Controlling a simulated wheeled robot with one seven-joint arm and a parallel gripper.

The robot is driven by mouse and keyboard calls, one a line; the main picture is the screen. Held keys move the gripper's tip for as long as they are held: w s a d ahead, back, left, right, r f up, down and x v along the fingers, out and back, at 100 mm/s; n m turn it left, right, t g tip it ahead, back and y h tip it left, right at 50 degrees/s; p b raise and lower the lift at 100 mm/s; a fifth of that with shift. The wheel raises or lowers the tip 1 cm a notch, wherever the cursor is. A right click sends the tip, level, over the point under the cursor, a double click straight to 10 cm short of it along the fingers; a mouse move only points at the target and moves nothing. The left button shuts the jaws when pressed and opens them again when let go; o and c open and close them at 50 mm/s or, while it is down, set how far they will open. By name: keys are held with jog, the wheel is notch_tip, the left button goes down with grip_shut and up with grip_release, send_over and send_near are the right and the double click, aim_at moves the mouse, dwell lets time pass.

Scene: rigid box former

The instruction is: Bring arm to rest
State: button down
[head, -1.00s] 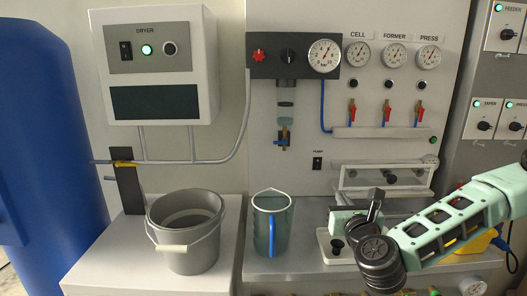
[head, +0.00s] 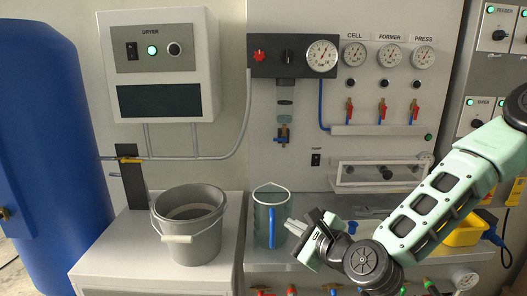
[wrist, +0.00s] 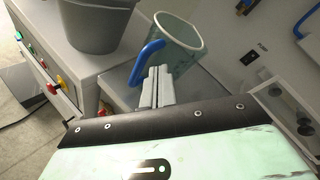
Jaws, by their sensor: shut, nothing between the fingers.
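My gripper (head: 296,229) is in front of the counter's middle in the head view, its fingers pointing left towards the clear jug. In the wrist view my gripper (wrist: 155,88) shows with both fingers together and nothing between them. My green and black arm reaches in from the right edge of the head view. The clear jug (head: 272,222) with a blue handle stands upright on the counter, just left of my fingertips in the picture. It also shows behind the fingers in the wrist view (wrist: 180,40). Whether the fingers touch it, I cannot tell.
A grey bucket (head: 190,240) stands on the left cabinet (head: 100,262). A blue tank (head: 45,140) is at far left. The panel behind carries gauges and red-handled valves (head: 382,108).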

jog(key=s+a+f+n+g+h, duration=0.15)
jog(key=s+n+g, duration=0.25)
jog(key=s+n, duration=0.4)
jog(key=s+a+f+n+g, duration=0.2)
jog(key=s+n+g, duration=0.35)
jog(key=n, duration=0.35)
jog(key=s+d+r+n+g+h, duration=0.1)
jog(key=s+d+r+n+h, duration=0.1)
jog(key=s+d+n, duration=0.3)
jog(key=s+d+r+n+g+h, duration=0.2)
jog(key=s+d+r+n+h, duration=0.1)
jog(key=s+n, duration=0.4)
jog(key=s+d+r, duration=0.1)
jog(key=s+d, duration=0.1)
jog(key=s, duration=0.1)
jog(key=shift+s+d+r+h, duration=0.3)
jog(key=shift+h, duration=0.05)
jog(key=shift+g, duration=0.25)
